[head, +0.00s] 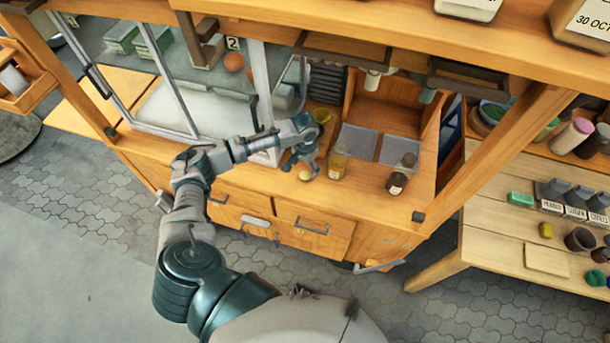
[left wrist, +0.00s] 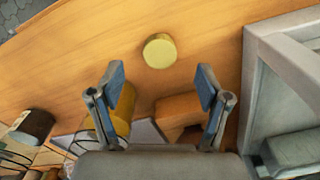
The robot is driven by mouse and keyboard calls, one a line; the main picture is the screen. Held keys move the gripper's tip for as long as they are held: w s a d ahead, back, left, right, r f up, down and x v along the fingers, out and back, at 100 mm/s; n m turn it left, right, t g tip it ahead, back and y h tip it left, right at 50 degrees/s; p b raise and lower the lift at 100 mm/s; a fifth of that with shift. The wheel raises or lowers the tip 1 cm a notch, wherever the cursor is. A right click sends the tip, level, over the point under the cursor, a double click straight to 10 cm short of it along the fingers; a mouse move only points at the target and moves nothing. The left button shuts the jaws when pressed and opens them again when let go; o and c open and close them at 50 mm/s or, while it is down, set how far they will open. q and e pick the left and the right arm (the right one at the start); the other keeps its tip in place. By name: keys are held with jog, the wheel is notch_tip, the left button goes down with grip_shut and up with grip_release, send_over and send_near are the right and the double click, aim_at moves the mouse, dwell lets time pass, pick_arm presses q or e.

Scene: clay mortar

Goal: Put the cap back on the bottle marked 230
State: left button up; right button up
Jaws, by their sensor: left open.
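A small round pale-yellow cap (head: 305,175) lies on the wooden counter, near its front edge. It also shows in the left wrist view (left wrist: 160,51), beyond and between my fingertips. My left gripper (head: 303,161) is open and empty, just behind and above the cap; its spread fingers (left wrist: 161,86) show in the left wrist view. An amber bottle (head: 337,166) stands upright to the right of the cap. A darker bottle (head: 397,182) with a pale label stands further right. The number 230 cannot be read on either. My right gripper is not in view.
A glass-fronted case (head: 180,120) with a metal frame stands left of my gripper. The counter between the two bottles is clear. A lower side table (head: 490,215) holds jars at the right.

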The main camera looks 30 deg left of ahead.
aim_at(305, 175)
pick_arm(q)
jog(key=shift+d, duration=0.1)
jog(key=shift+f, duration=0.1)
jog(key=f, duration=0.5)
jog(key=shift+w+a, duration=0.15)
jog(key=shift+a, duration=0.05)
jog(key=shift+d, duration=0.1)
jog(key=c, duration=0.8)
